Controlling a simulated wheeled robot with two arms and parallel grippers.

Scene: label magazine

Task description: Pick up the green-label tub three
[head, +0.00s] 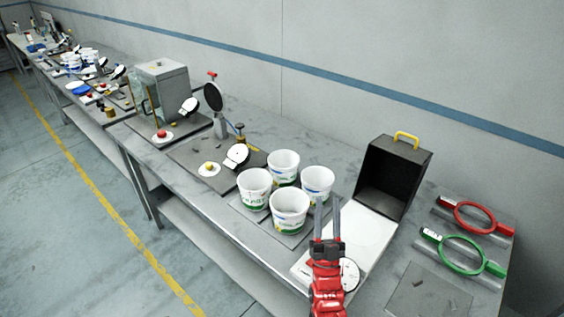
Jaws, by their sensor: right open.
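Several white tubs stand together on a grey mat (240,208) on the bench. The front-left tub (254,188) and the front tub (289,211) show green on their labels. The back tub (283,166) also shows some green. The right tub (317,184) has a label with blue on it, partly behind a finger. I cannot tell which one is tub three. My right gripper (327,214), on a red arm, is open and empty, just right of the front tub. Its fingers point away from me. My left gripper is not in view.
An open black case (394,178) with a yellow handle stands behind my right gripper, a white panel (368,232) before it. Red (474,217) and green (463,254) ring tools lie at right. A round dark disc on a stand (213,97) rises at left.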

